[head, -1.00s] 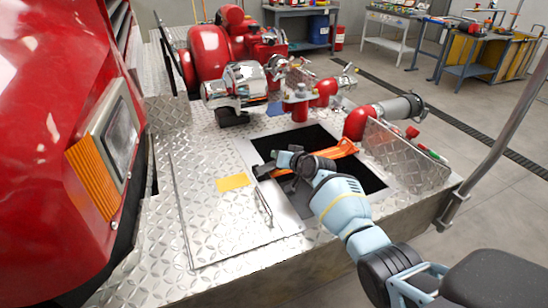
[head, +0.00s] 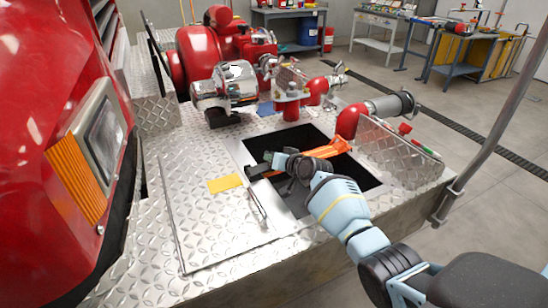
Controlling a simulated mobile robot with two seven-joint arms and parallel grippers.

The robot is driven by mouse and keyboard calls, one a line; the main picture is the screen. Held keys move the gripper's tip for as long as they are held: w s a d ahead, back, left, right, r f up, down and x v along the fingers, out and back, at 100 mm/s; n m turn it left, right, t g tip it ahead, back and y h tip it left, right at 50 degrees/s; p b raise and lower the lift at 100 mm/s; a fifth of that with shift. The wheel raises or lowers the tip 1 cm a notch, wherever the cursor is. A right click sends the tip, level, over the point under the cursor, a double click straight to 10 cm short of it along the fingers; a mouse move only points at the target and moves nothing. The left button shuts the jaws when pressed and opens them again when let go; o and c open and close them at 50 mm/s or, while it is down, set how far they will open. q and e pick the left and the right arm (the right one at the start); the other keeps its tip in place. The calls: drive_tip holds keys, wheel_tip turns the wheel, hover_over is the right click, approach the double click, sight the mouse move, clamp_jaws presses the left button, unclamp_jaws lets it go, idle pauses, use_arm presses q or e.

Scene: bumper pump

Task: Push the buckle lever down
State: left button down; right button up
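My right gripper (head: 264,167) reaches in from the lower right, over the left edge of the open rectangular well (head: 366,178) in the diamond-plate deck. Its fingers are small and partly hidden by my wrist, so I cannot tell how far apart they are. An orange strap-like thing (head: 326,150) lies across the well just behind and right of my gripper. I cannot make out a buckle or its lever; dark parts beside the fingertips are too small to tell apart. My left gripper is not in view.
A hinged-looking plate with a metal handle (head: 258,206) and a yellow label (head: 226,183) lies left of the well. The red truck body (head: 50,60) fills the left. A grey pole (head: 490,140) rises at right.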

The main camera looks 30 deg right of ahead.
drive_tip(key=shift+o, duration=1.2)
drive_tip(key=shift+d, duration=0.1)
drive_tip(key=shift+r, duration=0.1)
drive_tip(key=p+v, duration=0.2)
drive_tip(key=v, duration=0.5)
drive_tip(key=shift+s, duration=0.35)
